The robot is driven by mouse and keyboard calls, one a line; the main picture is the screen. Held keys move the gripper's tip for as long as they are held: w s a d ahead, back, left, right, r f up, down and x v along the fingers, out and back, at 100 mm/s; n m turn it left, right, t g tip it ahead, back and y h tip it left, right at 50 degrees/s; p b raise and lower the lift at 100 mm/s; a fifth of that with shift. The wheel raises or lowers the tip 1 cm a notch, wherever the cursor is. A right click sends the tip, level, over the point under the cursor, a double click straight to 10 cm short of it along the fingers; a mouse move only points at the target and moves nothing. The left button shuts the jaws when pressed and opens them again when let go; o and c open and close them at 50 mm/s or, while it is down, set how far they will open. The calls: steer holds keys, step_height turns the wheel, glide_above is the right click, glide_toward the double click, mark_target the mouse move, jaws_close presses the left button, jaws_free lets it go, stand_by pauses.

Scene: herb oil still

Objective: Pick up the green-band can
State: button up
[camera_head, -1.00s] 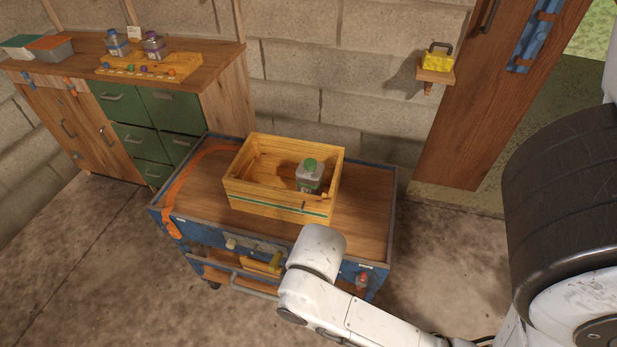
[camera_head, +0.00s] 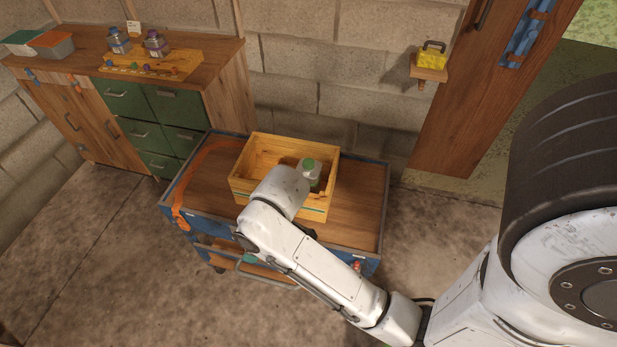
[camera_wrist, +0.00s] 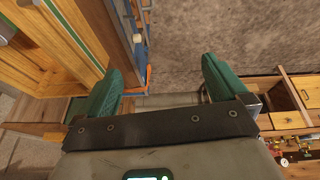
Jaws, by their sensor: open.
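The can with a green top (camera_head: 310,170) stands upright in the right part of a yellow wooden crate (camera_head: 262,143). The arm covers the crate's front left part, and the can's lower part is hidden. I cannot make out a band on it. In the wrist view my gripper (camera_wrist: 163,82) has its two green fingers wide apart with nothing between them. In the head view the gripper is mostly hidden behind my arm, in front of the crate; a small teal patch there may be a finger. The gripper is apart from the can.
The crate stands on a blue-framed cart (camera_head: 350,215) with a wooden top. An orange strap (camera_head: 185,185) lies at its left. A cabinet (camera_head: 125,110) at the back left bears two bottles on a board. A yellow padlock-like thing (camera_head: 431,60) sits on a wall shelf.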

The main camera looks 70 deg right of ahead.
steer(key=w+d+f+n+g, duration=0.1)
steer(key=w+d+n+g, duration=0.15)
steer(key=d, duration=1.15)
step_height(320, 180, up, 2)
steer(key=n+y, duration=0.1)
steer(key=n, duration=0.4)
glide_above(309, 162)
steer(key=shift+s+d+r+g, duration=0.15)
steer(key=shift+d+r+g, duration=0.05)
steer(key=shift+d+g, duration=0.05)
steer(key=shift+s+d, duration=0.2)
steer(key=shift+d, duration=0.05)
steer(key=f, duration=0.3)
steer(key=a+f+p, duration=0.1)
steer(key=f, duration=0.3)
steer(key=w+f, duration=0.1)
steer(key=f, duration=0.2)
steer(key=shift+a+f+p, duration=0.15)
steer(key=shift+f+p, duration=0.1)
steer(key=shift+p, duration=0.05)
